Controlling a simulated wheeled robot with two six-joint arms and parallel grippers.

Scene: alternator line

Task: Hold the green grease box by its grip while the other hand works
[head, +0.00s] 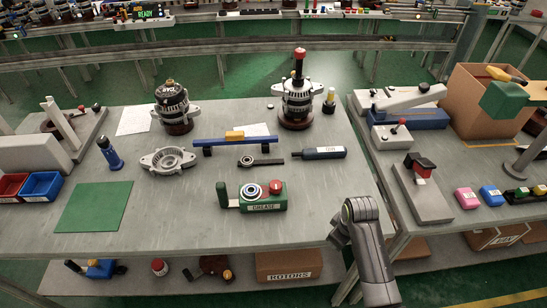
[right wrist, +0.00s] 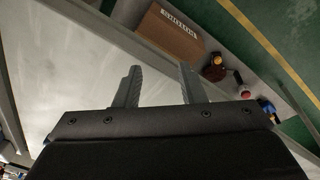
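The green grease box (head: 263,206) sits on the grey table in the head view, with a white "GREASE" label on its front. A round metal-and-blue piece and a red knob are on its top. Its green grip (head: 222,194) stands at its left end. My right arm comes in at the lower right, to the right of the box and apart from it. In the right wrist view my right gripper (right wrist: 157,85) has its two fingers apart with nothing between them, over bare table near its edge. The grease box is not in that view. My left gripper is in neither view.
A green mat (head: 93,207) lies left. Two alternators, one here (head: 298,100), stand at the back. The table's front is clear. A rotors carton (head: 289,265) stands below.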

